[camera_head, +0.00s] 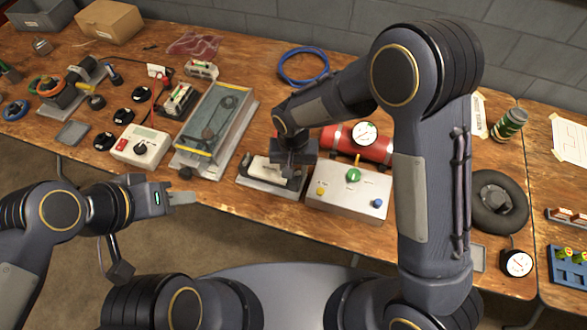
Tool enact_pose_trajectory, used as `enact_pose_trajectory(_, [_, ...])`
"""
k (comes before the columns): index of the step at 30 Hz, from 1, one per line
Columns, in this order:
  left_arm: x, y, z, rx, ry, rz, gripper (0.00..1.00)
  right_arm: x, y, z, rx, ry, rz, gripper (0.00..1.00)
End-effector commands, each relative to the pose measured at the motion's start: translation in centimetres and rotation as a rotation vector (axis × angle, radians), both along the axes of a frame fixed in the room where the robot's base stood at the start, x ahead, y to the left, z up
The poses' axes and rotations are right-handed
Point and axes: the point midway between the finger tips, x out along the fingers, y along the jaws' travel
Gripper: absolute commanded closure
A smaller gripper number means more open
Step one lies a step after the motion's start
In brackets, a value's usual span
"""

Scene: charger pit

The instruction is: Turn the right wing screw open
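I cannot make out the right wing screw for certain. A low fixture with a pale block and dark end parts on a metal plate (262,187) sits near the table's front edge. My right gripper (290,173) is pointed down over the right part of this fixture and hides much of it. Its fingertips do not show clearly, so I cannot tell whether it touches or grips anything. My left gripper (184,198) is in front of the table edge, pointing right, apart from the fixture. It holds nothing that I can see, and the gap between its fingers cannot be made out.
A grey control box (348,190) with coloured knobs stands right of the fixture, a red cylinder with a gauge (365,133) behind it. A clear-lidded case (213,122) and a white box with a black knob (139,146) stand left. A blue cable coil (303,66) lies behind.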

Motion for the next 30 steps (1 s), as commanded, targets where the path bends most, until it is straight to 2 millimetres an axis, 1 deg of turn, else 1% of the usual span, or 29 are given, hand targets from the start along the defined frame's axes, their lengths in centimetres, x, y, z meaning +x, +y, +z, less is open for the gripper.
enact_pose_trajectory(1, [0.0, 0.0, -0.6, 0.000, 0.000, 0.000, 0.64, 0.0, 0.0, -0.2, 0.002, -0.001, 0.043, 0.86])
enact_pose_trajectory(12, [0.0, 0.0, -2.3, 0.000, 0.000, 0.000, 0.64, 0.1, 0.0, -0.1, 0.002, -0.003, 0.397, 0.86])
enact_pose_trajectory(30, [0.0, 0.0, -3.8, 0.000, 0.000, 0.000, 0.64, 0.1, 0.0, 0.0, 0.001, -0.002, 0.958, 0.86])
